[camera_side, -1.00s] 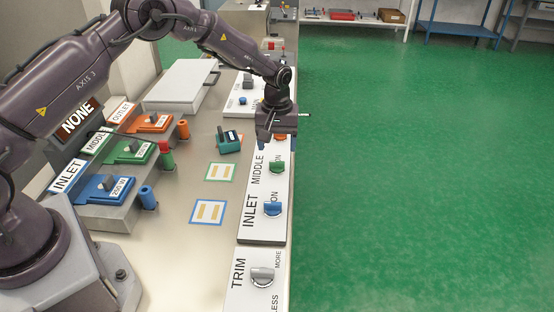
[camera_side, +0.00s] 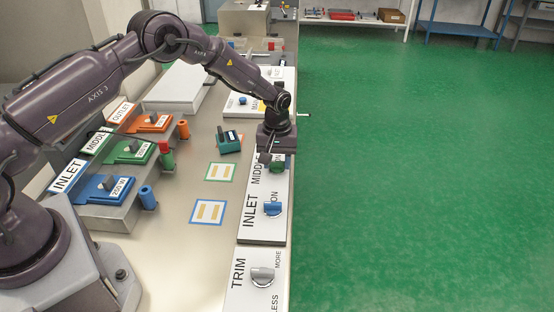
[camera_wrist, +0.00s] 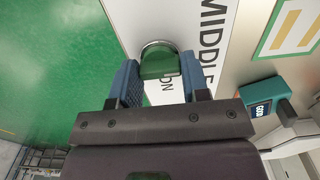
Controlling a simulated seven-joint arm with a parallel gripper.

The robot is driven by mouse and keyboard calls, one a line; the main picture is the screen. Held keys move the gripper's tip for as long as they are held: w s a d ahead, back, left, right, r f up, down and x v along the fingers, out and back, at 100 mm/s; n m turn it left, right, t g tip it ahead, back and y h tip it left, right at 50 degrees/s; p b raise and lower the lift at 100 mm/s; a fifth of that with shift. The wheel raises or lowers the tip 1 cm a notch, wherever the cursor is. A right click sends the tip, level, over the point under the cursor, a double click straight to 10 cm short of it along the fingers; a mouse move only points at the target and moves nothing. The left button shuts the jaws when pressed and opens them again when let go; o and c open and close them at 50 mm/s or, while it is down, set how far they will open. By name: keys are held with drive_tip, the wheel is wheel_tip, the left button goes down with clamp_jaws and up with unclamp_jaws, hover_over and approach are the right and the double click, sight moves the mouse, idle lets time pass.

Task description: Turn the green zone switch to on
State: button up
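The green zone switch (camera_side: 277,167) is a round knob on the white panel, beside the word MIDDLE. It also shows in the wrist view (camera_wrist: 160,62), next to the letters ON. My gripper (camera_side: 270,158) is over the panel right at the green switch and hides part of its surroundings. In the wrist view, my gripper's two blue fingers (camera_wrist: 160,78) are apart, with the green knob showing between and just beyond their tips. I cannot tell whether they touch it. The orange switch is hidden behind my gripper in the side view.
The blue INLET switch (camera_side: 272,208) and the grey TRIM knob (camera_side: 263,275) are nearer the camera. Open green floor (camera_side: 420,170) lies to the right.

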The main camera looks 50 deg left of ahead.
drive_tip(key=shift+m, duration=0.4)
drive_tip(key=m, duration=0.3)
drive_tip(key=shift+m, duration=0.4)
drive_tip(key=m, duration=1.3)
drive_tip(key=shift+r, duration=0.1)
drive_tip(key=shift+m, duration=0.3)
drive_tip(key=o, duration=0.9)
